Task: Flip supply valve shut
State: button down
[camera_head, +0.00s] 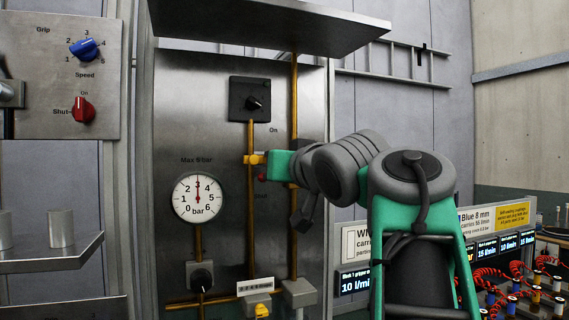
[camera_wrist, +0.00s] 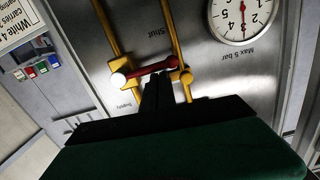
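The supply valve's red lever (camera_wrist: 150,71) lies roughly crosswise between two yellow pipes in the wrist view. Its yellow fitting (camera_wrist: 184,76) is on the right-hand pipe there, with the upside-down "Shut" label above and "Supply" below. In the head view the yellow fitting (camera_head: 253,159) shows just left of my green gripper body, with a small red part (camera_head: 262,178) below it. My gripper (camera_wrist: 157,80) has its dark fingers at the middle of the lever. They look close together and overlap it; whether they grip it is hidden.
A metal canopy (camera_head: 265,25) overhangs the panel. A blue knob (camera_head: 84,48) and red knob (camera_head: 82,110) are on the left box.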

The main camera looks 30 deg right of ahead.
jog(key=s+a+r+p, duration=0.2)
jog(key=s+r+p, duration=0.1)
jog(key=s, duration=0.7)
jog(key=shift+s+a+r, duration=0.15)
jog(key=shift+s+r, duration=0.1)
jog(key=shift+r, duration=0.4)
